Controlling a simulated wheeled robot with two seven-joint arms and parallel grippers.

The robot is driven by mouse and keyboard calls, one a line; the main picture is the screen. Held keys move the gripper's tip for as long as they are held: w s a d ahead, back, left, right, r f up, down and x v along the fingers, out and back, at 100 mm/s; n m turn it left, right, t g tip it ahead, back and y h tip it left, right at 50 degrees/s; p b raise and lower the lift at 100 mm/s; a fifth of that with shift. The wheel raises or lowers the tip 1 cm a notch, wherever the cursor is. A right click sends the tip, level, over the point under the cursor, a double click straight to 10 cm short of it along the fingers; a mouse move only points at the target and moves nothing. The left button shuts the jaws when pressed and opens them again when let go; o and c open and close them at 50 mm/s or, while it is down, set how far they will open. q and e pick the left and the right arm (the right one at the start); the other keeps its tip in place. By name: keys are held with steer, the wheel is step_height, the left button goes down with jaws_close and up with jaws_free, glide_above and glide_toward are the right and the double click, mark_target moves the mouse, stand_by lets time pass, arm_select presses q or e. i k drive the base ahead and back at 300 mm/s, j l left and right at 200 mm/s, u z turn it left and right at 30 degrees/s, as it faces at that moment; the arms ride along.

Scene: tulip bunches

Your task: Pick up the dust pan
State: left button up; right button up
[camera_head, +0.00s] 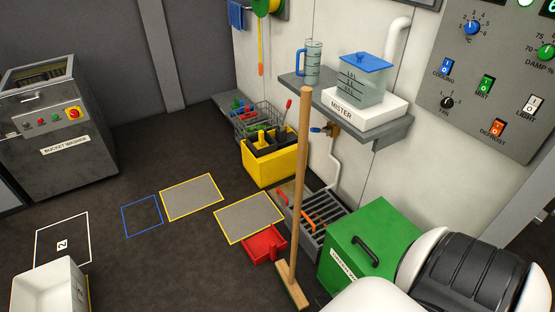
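The pan is close to a grey floor grate and touches or nearly touches the corner of a yellow-edged grey mat (248,217). Part of my own white and black body fills the lower right. Neither gripper shows in this view.
A green box (370,245) stands right of the broom. A yellow caddy (269,163) and wire basket are along the wall. A shelf (350,118) juts above with a mister and a jug. A white bin (48,287) stands lower left. The middle floor is open.

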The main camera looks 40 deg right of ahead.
mark_target(262, 246)
steer(key=i+z, duration=0.45)
steer(key=i+j+z, duration=0.1)
steer(key=i+z, duration=0.2)
steer(key=z, duration=0.2)
steer(key=i+j+z, duration=0.25)
steer(key=z, duration=0.2)
steer(key=i+j+z, duration=0.65)
steer(key=j+z, duration=0.3)
steer(key=l, duration=0.1)
